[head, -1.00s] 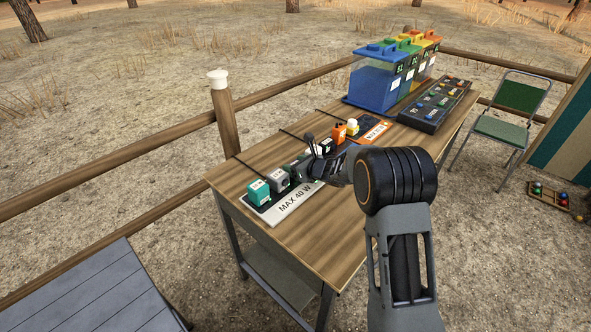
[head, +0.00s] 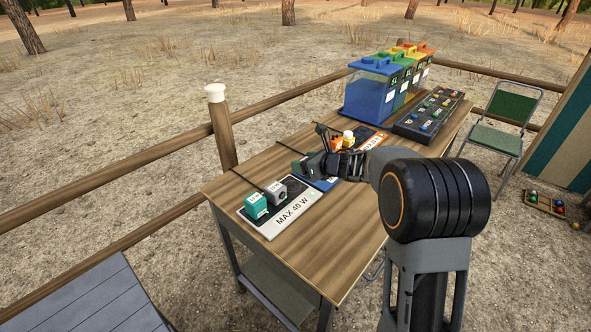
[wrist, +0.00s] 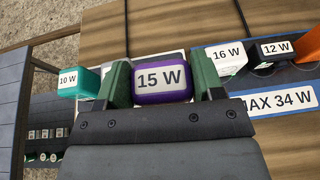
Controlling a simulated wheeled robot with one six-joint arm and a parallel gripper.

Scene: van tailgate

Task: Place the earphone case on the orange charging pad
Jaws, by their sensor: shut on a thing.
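My gripper (wrist: 163,72) is shut on a purple block (wrist: 162,92) labelled 15 W, with a green-padded finger on each side of it. In the head view my gripper (head: 312,150) is over the middle of the plates on the table; the purple block is hidden there. I cannot tell whether it touches a plate. An orange-labelled plate (head: 372,144) lies beyond my gripper, with an orange block (head: 337,143) and a yellow-white block (head: 348,138) near it. I see nothing that I can name for sure as an earphone case.
A teal block (head: 256,206) and a grey block (head: 277,192) stand on the MAX 40 W plate (head: 290,216). A blue plate (wrist: 290,100) reads MAX 34 W. Blue-to-orange bins (head: 372,98) and a dark tray (head: 410,128) stand at the back. The front tabletop (head: 340,235) is clear.

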